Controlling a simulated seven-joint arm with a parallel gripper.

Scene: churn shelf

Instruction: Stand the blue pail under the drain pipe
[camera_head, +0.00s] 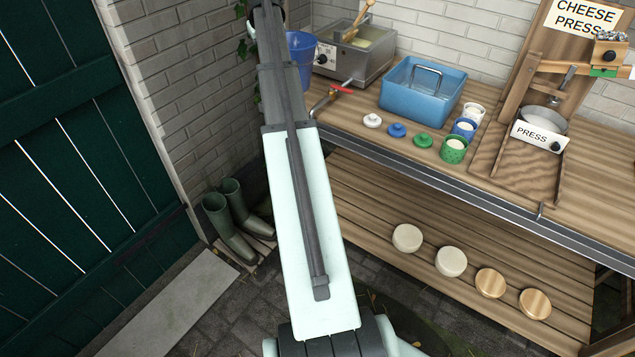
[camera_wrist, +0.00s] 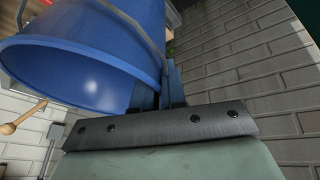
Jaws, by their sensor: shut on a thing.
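The blue pail (camera_head: 302,48) shows in the head view just left of the metal vat, partly behind my arm. In the wrist view the pail (camera_wrist: 90,65) is large, tilted in the picture, with its rim and part of its handle visible. My gripper (camera_wrist: 172,82) is shut on the pail at its rim side; the head view hides the fingers behind my arm. The drain pipe (camera_head: 322,101) comes from the front of the vat (camera_head: 352,57), with a red valve handle (camera_head: 341,89). The pail is behind and left of the pipe's outlet, apart from it.
Cheeses (camera_head: 451,261) lie on the lower shelf. Brick walls are behind and left. Green boots (camera_head: 235,215) stand on the floor below.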

